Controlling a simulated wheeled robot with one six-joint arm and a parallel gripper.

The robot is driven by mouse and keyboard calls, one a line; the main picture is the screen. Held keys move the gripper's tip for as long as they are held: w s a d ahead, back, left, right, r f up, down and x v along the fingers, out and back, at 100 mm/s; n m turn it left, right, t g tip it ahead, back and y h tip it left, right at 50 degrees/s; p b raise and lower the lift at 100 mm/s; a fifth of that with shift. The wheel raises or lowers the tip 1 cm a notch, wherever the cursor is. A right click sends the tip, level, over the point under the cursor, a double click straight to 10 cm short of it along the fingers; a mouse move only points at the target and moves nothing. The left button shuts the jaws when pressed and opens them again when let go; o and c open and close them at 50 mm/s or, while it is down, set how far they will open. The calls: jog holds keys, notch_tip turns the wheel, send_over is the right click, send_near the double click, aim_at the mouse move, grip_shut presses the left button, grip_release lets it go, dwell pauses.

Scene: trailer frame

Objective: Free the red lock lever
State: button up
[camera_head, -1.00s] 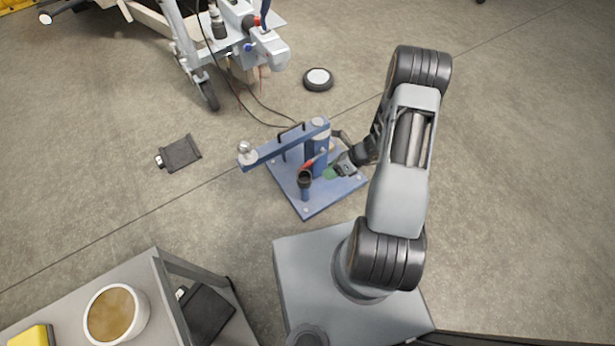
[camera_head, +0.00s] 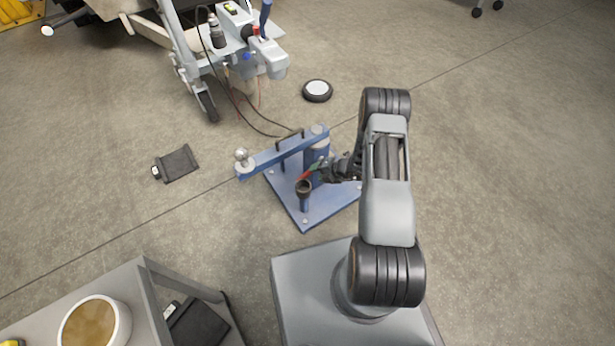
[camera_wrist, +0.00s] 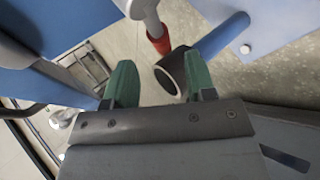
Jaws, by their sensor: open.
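The red lock lever (camera_head: 306,174) sticks out from the blue upright post (camera_head: 317,172) of the blue stand. In the wrist view its red part (camera_wrist: 158,43) is at the end of a pale rod, just beyond the gap between my fingertips. My gripper (camera_wrist: 160,76) is open, with two green fingertips apart and nothing held between them. In the head view my gripper (camera_head: 322,165) is beside the post, close to the lever; my wrist partly hides it. I cannot tell whether a finger touches the lever.
A dark round cup (camera_head: 304,187) on a short blue post stands near the lever, and its rim (camera_wrist: 170,76) shows near my right fingertip. A blue beam with a ball (camera_head: 241,154) crosses above the baseplate (camera_head: 318,212). A cable runs behind. Floor at right is clear.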

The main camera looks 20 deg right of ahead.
aim_at(310, 174)
jog(key=b+x, duration=0.2)
jog(key=x, duration=0.4)
jog(key=shift+w+a+f, duration=0.15)
jog(key=shift+f, duration=0.05)
jog(key=shift+c, duration=0.4)
grip_shut()
